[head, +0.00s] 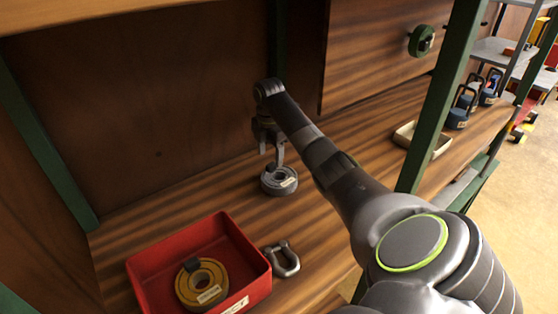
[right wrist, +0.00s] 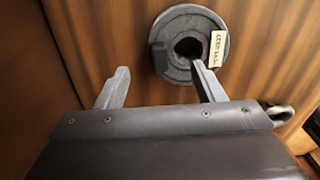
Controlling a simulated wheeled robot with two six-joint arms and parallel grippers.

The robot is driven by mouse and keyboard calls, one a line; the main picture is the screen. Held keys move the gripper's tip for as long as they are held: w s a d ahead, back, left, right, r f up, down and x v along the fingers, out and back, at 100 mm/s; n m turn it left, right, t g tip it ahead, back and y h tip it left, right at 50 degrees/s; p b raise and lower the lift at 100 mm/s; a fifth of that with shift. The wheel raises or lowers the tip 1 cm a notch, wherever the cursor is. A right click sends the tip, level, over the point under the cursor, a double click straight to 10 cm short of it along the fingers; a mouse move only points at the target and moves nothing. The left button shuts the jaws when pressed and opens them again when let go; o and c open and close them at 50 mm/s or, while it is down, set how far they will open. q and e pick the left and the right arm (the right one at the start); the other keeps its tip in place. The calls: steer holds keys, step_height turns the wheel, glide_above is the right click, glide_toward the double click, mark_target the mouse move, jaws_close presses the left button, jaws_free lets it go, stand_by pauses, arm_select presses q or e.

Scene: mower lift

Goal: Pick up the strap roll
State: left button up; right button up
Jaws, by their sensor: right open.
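A grey strap roll (head: 270,187) with a pale label lies flat on the wooden shelf, left of centre in the head view. It also shows in the right wrist view (right wrist: 180,24), with a dark round hole and a small tab on its left side. My right gripper (head: 276,158) is open and hangs just above this roll, fingers pointing down. In the right wrist view the right finger overlaps the roll's lower right part, and the left finger is beside it over bare wood. Contact cannot be told. My left gripper is in neither view.
A red bin (head: 251,247) at front left holds a yellow roll (head: 186,292). A grey shackle (head: 287,262) lies beside the bin. A green roll (head: 421,41) is on the back panel. A shallow tray (head: 440,146) lies behind a green post (head: 433,120). Wood around the grey roll is clear.

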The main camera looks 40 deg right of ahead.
mark_target(271, 164)
steer(key=shift+d+f+p, duration=0.1)
steer(key=shift+f+p, duration=0.2)
steer(key=shift+f, duration=2.45)
